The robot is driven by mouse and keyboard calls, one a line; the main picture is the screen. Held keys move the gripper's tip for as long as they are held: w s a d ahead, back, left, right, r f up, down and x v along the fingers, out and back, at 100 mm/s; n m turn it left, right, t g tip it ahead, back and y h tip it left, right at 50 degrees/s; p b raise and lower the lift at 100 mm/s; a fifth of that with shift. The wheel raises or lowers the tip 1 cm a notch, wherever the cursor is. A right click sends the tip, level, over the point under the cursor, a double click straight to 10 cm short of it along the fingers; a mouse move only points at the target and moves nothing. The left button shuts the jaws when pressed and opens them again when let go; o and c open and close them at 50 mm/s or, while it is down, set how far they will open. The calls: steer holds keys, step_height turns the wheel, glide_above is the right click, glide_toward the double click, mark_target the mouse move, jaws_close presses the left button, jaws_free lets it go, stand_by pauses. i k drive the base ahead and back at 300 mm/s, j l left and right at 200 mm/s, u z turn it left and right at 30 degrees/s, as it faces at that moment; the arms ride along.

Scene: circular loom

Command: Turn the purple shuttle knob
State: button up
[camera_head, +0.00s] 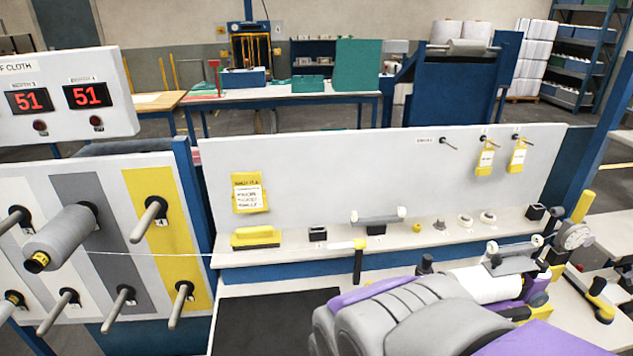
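I cannot single out the purple shuttle knob. Purple shows on a strip (372,291) along the large grey ribbed form (425,315) at the bottom centre, on a small part (537,293) at its right, and on a broad surface (545,338) at the bottom right edge. The grey ribbed form looks like part of my arm. It covers much of the bench behind it. I cannot make out gripper fingertips, nor anything held.
A pegboard (92,238) with a grey spool (62,238) stands at left; a thin thread runs right from it. A shelf (400,240) holds a yellow-handled brush (256,237) and small parts. A dial gauge (574,237) and yellow handle (600,302) stand at right. A black mat (270,322) lies clear.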

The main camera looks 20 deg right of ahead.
mark_target(543, 264)
steer(key=z, duration=1.8)
